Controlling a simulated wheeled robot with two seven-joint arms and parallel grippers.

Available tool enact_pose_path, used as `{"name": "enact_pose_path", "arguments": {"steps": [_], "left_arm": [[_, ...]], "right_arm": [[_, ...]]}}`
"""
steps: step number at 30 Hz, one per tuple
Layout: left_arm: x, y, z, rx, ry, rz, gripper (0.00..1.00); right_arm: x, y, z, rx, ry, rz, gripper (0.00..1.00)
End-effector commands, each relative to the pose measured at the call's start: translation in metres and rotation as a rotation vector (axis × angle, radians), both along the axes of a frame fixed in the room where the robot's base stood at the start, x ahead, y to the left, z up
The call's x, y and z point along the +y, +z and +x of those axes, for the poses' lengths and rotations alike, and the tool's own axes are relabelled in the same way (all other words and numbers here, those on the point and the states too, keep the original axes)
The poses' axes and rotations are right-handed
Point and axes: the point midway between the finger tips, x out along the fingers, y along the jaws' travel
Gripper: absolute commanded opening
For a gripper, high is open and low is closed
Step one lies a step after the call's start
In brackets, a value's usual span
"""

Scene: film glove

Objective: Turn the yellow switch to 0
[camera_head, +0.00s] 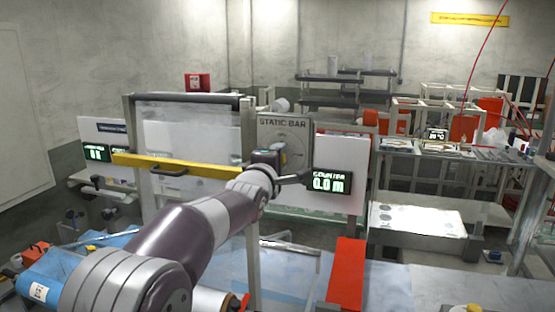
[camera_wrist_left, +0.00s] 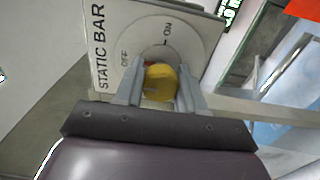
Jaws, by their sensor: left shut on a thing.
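The STATIC BAR panel (camera_head: 284,124) is a grey plate on a post near the middle of the head view. It fills the top of the left wrist view (camera_wrist_left: 105,72), with a round dial marked OFF and ON. The yellow switch (camera_wrist_left: 161,82) sits on this dial, with a small red part beside it. My left gripper (camera_head: 270,157) is at the panel's front. In the wrist view its fingers (camera_wrist_left: 160,72) are shut on the switch, one on each side. I cannot tell exactly which mark the switch points to. My right gripper is not in view.
A counter display (camera_head: 329,183) reading 0.0 m is right of the panel. A yellow bar (camera_head: 175,165) crosses the frame to the left. A red strip (camera_head: 346,272) lies on the bench in front. White-framed racks (camera_head: 440,110) stand behind at right.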

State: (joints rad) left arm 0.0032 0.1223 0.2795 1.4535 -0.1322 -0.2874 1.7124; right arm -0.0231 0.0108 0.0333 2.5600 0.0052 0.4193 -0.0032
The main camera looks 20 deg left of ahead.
Motion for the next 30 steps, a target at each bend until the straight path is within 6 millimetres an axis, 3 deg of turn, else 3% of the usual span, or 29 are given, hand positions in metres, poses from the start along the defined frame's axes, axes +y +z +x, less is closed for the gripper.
{"name": "enact_pose_path", "arguments": {"steps": [8, 9, 11, 12, 23, 30], "left_arm": [[0.000, -0.003, 0.000, 0.005, 0.000, -0.003, 0.09], [0.000, -0.002, 0.000, 0.005, 0.000, -0.003, 0.43], [0.000, -0.002, 0.000, 0.005, 0.000, -0.002, 0.62], [0.000, -0.002, 0.000, 0.005, 0.000, -0.002, 0.65], [0.000, -0.004, -0.009, 0.000, 0.000, -0.001, 0.65], [0.002, -0.006, -0.064, -0.002, 0.001, 0.000, 0.65]], "right_arm": [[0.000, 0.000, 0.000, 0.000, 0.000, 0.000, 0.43], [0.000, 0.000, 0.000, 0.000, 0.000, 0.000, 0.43], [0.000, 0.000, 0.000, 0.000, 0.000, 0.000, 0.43], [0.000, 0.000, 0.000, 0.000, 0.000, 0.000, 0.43], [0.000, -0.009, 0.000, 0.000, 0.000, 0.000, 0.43], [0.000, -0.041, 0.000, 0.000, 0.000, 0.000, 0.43]]}}
